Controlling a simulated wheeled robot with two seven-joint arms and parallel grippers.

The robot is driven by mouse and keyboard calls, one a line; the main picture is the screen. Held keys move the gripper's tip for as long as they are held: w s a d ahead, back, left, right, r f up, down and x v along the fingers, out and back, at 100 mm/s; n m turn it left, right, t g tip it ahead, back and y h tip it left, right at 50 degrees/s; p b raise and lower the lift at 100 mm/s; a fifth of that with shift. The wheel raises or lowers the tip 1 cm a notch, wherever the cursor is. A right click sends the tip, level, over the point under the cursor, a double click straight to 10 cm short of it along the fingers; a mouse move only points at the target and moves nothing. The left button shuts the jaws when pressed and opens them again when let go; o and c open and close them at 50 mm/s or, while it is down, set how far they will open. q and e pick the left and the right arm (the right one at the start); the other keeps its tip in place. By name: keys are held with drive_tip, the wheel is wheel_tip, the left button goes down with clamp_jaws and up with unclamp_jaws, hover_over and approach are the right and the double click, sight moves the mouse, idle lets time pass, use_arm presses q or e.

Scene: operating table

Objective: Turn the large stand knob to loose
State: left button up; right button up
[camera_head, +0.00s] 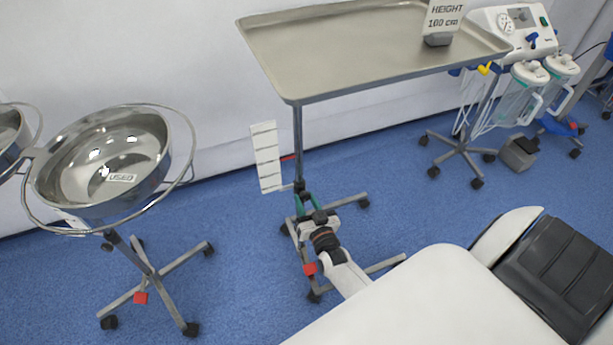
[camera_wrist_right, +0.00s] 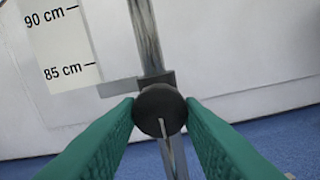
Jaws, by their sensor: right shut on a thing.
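The large stand knob (camera_wrist_right: 160,106) is a dark round knob on the stand's upright pole (camera_wrist_right: 147,35). In the right wrist view it sits between the tips of my right gripper's green fingers (camera_wrist_right: 161,112), which touch it from both sides. A pale line shows on its lower face. In the head view my right gripper (camera_head: 304,199) reaches the pole low under the tray (camera_head: 350,60), and the knob is small and dark there. My right gripper is shut on the knob. My left gripper is not in view.
A white height scale (camera_head: 267,157) stands left of the pole; the right wrist view shows its 85 and 90 cm marks. A steel basin (camera_head: 100,165) on a wheeled stand is at left. A suction unit (camera_head: 515,30) is at back right.

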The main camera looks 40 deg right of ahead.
drive_tip(key=o, duration=1)
drive_tip(key=shift+c, duration=0.2)
drive_tip(key=shift+s, duration=0.1)
drive_tip(key=shift+s+a, duration=0.1)
drive_tip(key=shift+s, duration=0.15)
use_arm(q)
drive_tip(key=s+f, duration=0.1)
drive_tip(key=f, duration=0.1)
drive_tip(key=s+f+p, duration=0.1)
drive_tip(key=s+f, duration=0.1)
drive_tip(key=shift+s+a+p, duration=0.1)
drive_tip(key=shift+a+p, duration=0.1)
drive_tip(key=shift+p, duration=0.1)
use_arm(e)
drive_tip(key=v, duration=1.1)
drive_tip(key=shift+s, duration=0.15)
drive_tip(key=shift+f, duration=0.1)
